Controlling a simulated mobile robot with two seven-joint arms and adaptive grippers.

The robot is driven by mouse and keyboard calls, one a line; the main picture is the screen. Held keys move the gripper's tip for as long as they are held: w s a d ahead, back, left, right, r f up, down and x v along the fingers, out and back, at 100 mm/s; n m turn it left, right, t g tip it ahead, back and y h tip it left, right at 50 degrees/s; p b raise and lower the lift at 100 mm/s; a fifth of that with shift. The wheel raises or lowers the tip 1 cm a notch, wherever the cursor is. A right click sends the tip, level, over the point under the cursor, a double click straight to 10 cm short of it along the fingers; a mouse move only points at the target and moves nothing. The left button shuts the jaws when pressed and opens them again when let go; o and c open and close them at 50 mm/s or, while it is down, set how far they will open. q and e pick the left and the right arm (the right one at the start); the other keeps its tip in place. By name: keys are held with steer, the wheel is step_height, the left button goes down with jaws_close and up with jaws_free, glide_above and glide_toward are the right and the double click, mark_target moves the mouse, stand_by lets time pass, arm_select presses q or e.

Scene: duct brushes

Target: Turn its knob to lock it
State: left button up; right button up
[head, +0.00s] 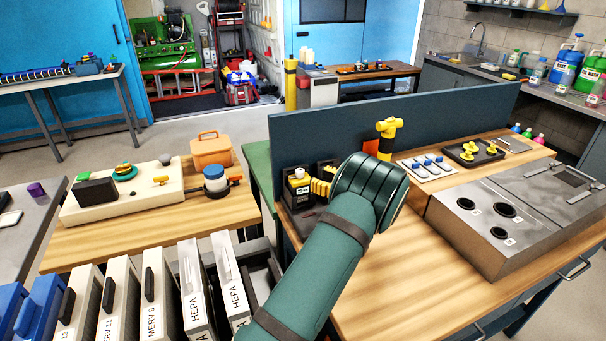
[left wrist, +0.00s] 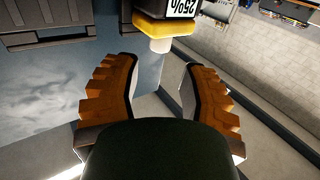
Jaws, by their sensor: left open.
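My left gripper (head: 319,187) reaches over the workbench, and its jaws are open and empty. In the left wrist view its two ribbed orange-brown fingers (left wrist: 160,64) are spread apart. A small black unit (head: 299,193) with a yellow band and a pale knob (head: 298,173) stands just left of the fingers. The wrist view shows its yellow band (left wrist: 165,28), a "25%" label and the pale knob (left wrist: 160,45) upside down, close beyond the gap between the fingertips. I see no contact with the knob. My left arm hides part of the bench. My right gripper is out of view.
A dark blue panel (head: 440,112) rises behind the bench. A yellow T-shaped piece (head: 388,128) stands beside my wrist. A metal box with round ports (head: 540,240) sits at the right. Upright filters (head: 195,285) stand at the lower left. The bench front (head: 390,290) is clear.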

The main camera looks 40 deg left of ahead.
mark_target(303, 171)
arm_select(q)
steer(key=shift+s+a+b, duration=0.15)
steer(key=shift+s+a, duration=0.05)
steer(key=shift+a, duration=1.4)
steer(key=shift+s+a+b, duration=0.15)
steer(key=shift+s+a, duration=0.05)
steer(key=shift+a, duration=1.35)
jaws_close()
